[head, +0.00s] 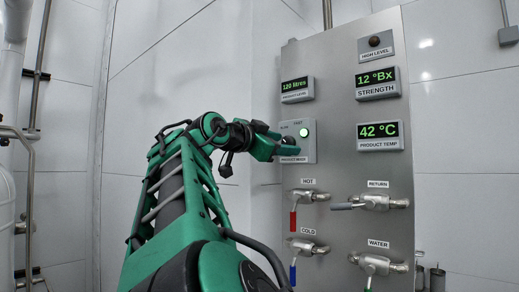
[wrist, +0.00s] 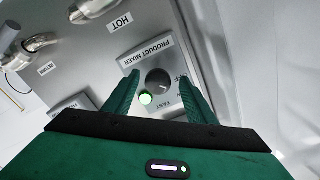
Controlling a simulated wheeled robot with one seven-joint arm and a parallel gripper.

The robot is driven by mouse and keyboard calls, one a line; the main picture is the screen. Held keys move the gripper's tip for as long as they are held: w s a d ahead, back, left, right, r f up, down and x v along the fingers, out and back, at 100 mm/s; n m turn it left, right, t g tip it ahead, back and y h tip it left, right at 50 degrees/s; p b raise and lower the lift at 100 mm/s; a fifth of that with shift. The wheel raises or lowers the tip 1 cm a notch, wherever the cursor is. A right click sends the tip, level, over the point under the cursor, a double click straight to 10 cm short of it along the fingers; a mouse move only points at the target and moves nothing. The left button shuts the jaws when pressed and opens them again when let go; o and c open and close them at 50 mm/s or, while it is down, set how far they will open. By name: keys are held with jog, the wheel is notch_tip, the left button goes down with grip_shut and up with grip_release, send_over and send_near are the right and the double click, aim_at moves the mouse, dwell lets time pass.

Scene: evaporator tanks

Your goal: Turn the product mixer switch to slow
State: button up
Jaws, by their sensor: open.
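The product mixer switch is a round dark knob (wrist: 158,82) on a grey box with a "PRODUCT MIXER" label. In the wrist view the box appears turned round, with "OFF" and "FAST" readable beside the knob. A green lamp (wrist: 145,98) is lit next to the knob. In the head view the mixer box (head: 310,152) shows "SLOW" and "FAST" on its top, and the lamp glows. My gripper (wrist: 159,77) is open, its green fingers on either side of the knob; contact cannot be told. In the head view my gripper (head: 284,143) hides the knob. The knob's pointer direction is unclear.
The steel panel (head: 345,100) also carries displays for level, strength (head: 377,82) and product temperature (head: 378,131). Below the mixer box are the hot valve (head: 309,196), cold valve (head: 306,247), return valve (head: 372,202) and water valve (head: 378,264) with protruding handles.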

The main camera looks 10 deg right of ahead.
jog(key=v, duration=1)
jog(key=shift+a, duration=0.35)
jog(key=shift+s, duration=0.1)
